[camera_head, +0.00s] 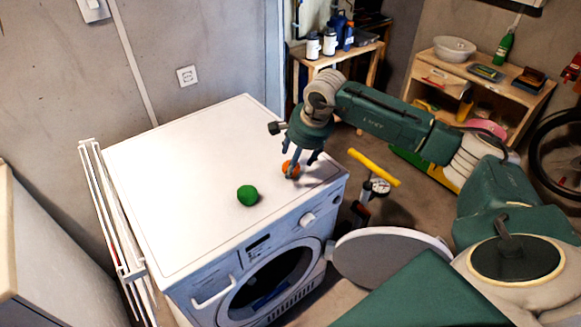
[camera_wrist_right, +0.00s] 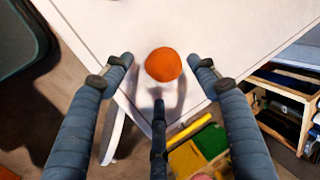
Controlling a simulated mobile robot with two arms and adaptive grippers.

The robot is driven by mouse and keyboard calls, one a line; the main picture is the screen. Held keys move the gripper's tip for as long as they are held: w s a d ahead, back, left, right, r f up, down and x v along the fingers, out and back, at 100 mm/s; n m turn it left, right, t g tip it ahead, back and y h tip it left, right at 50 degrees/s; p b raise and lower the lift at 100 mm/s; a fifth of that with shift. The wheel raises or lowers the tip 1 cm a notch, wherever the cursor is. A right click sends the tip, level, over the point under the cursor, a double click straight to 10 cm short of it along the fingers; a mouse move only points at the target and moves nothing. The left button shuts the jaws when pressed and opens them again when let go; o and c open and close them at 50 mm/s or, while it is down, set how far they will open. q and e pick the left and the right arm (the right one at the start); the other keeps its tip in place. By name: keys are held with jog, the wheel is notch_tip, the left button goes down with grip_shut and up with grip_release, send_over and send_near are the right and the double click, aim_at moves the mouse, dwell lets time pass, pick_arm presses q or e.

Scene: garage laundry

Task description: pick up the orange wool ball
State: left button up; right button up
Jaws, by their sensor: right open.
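The orange wool ball (camera_head: 287,168) lies on the white top of the washing machine (camera_head: 190,150), near its right front corner. My right gripper (camera_head: 299,164) is over that corner, pointing down, with its fingers close around the ball and partly in front of it. In the right wrist view the orange wool ball (camera_wrist_right: 163,65) shows between the spread fingertips of the right gripper (camera_wrist_right: 160,68), with a gap on both sides. The right gripper is open and empty. My left gripper is not in view.
A green ball (camera_head: 248,195) lies on the washer top, left of the orange one. A drying rack (camera_head: 112,220) leans at the washer's left side. A wooden shelf (camera_head: 480,80) and a yellow-handled pump (camera_head: 374,167) stand to the right. Most of the washer top is clear.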

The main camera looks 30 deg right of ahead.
jog(key=p+x, duration=0.1)
jog(key=x, duration=0.1)
jog(key=p+x, duration=0.1)
jog(key=x, duration=0.1)
jog(key=shift+w+d, duration=0.2)
jog(key=shift+w, duration=0.05)
jog(key=shift+w+f, duration=0.15)
jog(key=shift+f, duration=0.2)
jog(key=c, duration=1.2)
